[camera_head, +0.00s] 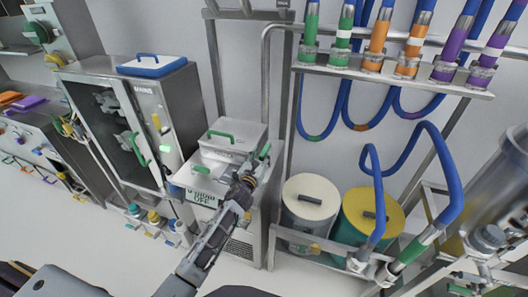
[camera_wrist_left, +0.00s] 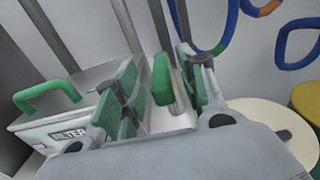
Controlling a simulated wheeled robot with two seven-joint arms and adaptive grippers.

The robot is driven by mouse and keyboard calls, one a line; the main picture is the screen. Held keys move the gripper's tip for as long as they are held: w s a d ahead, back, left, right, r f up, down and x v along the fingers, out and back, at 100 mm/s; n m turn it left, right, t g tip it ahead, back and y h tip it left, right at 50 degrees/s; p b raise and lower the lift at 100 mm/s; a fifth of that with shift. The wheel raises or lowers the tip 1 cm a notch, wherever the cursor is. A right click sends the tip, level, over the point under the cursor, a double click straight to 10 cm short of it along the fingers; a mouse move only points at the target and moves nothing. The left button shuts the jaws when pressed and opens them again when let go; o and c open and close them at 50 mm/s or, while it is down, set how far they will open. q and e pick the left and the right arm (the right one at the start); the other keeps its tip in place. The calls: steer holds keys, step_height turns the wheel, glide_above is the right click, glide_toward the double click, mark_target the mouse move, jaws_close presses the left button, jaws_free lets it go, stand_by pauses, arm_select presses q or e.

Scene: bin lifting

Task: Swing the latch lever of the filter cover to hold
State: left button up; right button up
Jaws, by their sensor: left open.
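The filter cover (camera_head: 235,147) is a pale box top with a green handle (camera_head: 221,136), on a grey cabinet; it also shows at the left of the left wrist view (camera_wrist_left: 65,125), with a FILTER label. The latch lever has a green grip (camera_head: 265,150) at the cover's right side. In the left wrist view the green lever grip (camera_wrist_left: 163,80) stands upright between the fingers of my left gripper (camera_head: 250,167). The fingers have green pads and are apart, with a gap visible beside the grip. I cannot tell whether either pad touches it. My right gripper is not in view.
A steel cabinet (camera_head: 178,100) with a glass door stands left of the filter unit. A white-lidded drum (camera_head: 312,190) and a yellow-lidded drum (camera_head: 390,222) stand to the right. Coloured hose couplings and blue hoses hang above them. A vertical post (camera_head: 280,195) stands close right of the lever.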

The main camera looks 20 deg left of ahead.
arm_select(q)
steer(key=shift+w, duration=1.45)
steer(key=shift+c, duration=0.5)
jaws_close()
